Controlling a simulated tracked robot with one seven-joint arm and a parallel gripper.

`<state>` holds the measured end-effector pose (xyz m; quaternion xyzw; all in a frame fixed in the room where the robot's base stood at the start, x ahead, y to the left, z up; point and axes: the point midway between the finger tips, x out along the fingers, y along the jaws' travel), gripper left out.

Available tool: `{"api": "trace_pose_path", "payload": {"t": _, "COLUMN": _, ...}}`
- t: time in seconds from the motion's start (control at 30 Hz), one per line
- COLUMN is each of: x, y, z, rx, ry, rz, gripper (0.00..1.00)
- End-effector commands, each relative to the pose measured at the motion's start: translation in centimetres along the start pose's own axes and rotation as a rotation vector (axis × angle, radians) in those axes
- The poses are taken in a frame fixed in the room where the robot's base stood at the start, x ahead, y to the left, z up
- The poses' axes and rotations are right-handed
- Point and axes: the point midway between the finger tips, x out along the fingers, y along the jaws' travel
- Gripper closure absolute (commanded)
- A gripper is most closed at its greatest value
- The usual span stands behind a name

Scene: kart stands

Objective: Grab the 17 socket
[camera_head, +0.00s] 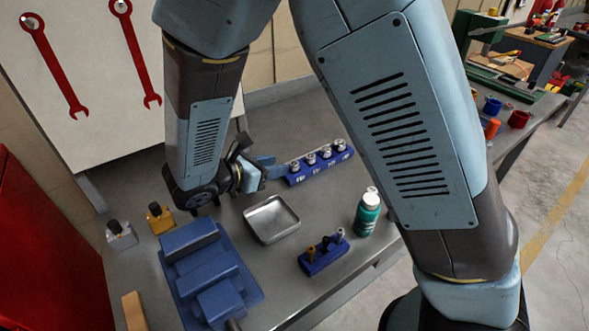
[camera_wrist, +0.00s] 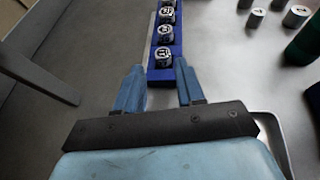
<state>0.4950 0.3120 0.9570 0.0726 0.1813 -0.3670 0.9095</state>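A blue socket rail (camera_head: 318,172) stands on the grey bench, with several silver sockets in a row. Pale labels mark its front, but I cannot read them, so I cannot tell which socket is the 17. In the wrist view the rail (camera_wrist: 162,76) runs away from me, with the nearest socket (camera_wrist: 163,58) just beyond my fingertips and another socket (camera_wrist: 166,35) behind it. My gripper (camera_wrist: 158,75) is open and empty, its blue fingers on either side of the rail's near end in the picture. In the head view my gripper (camera_head: 268,164) is at the rail's left end.
A metal tray (camera_head: 252,221) lies in front of my gripper. A green bottle (camera_head: 367,216) and a blue holder with bits (camera_head: 324,262) stand to the right. A blue vise (camera_head: 203,268) and a yellow block (camera_head: 160,220) are at the left.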

Motion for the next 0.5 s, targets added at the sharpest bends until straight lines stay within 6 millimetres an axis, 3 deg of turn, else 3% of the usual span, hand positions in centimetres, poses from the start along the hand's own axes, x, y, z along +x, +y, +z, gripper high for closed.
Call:
{"api": "trace_pose_path", "payload": {"t": 0.17, "x": 1.1, "y": -0.1, "z": -0.1, "rx": 0.000, "ry": -0.002, "rz": -0.001, "gripper": 0.62}}
{"api": "trace_pose_path", "payload": {"t": 0.5, "x": 5.1, "y": -0.3, "z": -0.4, "rx": 0.000, "ry": 0.000, "rz": 0.000, "gripper": 0.62}}
